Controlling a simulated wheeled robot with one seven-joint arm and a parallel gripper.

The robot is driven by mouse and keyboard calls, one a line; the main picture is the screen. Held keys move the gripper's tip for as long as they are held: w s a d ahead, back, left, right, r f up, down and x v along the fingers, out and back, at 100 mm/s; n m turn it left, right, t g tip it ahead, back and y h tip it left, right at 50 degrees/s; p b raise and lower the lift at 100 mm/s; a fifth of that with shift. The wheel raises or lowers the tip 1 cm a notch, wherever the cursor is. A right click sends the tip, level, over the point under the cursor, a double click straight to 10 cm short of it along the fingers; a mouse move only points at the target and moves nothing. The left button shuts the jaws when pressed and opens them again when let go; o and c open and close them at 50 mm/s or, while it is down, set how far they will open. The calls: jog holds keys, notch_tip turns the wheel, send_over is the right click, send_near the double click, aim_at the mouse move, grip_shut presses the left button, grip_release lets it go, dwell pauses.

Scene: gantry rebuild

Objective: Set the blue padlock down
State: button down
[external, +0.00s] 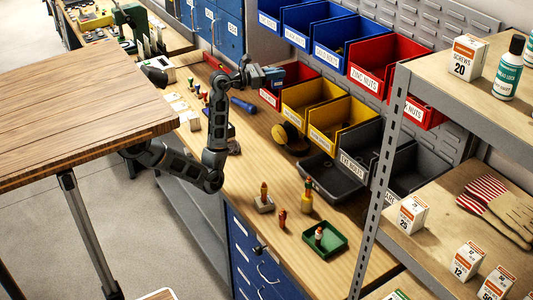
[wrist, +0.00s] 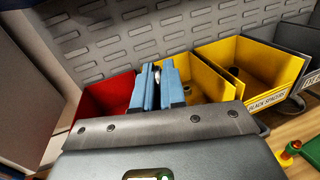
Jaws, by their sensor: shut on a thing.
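My gripper (external: 274,76) is held up over the back of the workbench, in front of the wall bins. In the wrist view, its two blue fingers (wrist: 156,74) are close together, with a small dark and silvery piece between them. I take this piece to be the blue padlock (wrist: 153,72), mostly hidden by the fingers. In the external view the padlock cannot be told apart from the bluish gripper end. It is in the air, apart from the bench top (external: 251,150).
A red bin (wrist: 104,97) and yellow bins (wrist: 262,66) stand just beyond my gripper. A blue-handled tool (external: 243,105) lies on the bench. A shelf rack (external: 390,145) is at the right.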

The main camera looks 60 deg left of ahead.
jog(key=s+a+n+y, duration=0.3)
jog(key=a+y, duration=0.1)
jog(key=a, duration=0.8)
jog(key=s+a+n+g+y, duration=0.1)
jog(key=s+a+n+y, duration=0.2)
jog(key=a, duration=1)
jog(key=s+a+n+y, duration=0.2)
jog(key=a+y, duration=0.3)
jog(key=a, duration=0.7)
jog(key=shift+s+d+f+b, duration=0.15)
jog(key=shift+f+b, duration=0.55)
jog(key=shift+f, duration=8.4)
jog(key=shift+w+d+f+b, duration=0.1)
jog(key=shift+f+b, duration=0.6)
jog(key=shift+f, duration=8.35)
jog(key=shift+f, duration=0.2)
jog(key=c, duration=1.2)
grip_release()
jog(key=shift+r, duration=0.1)
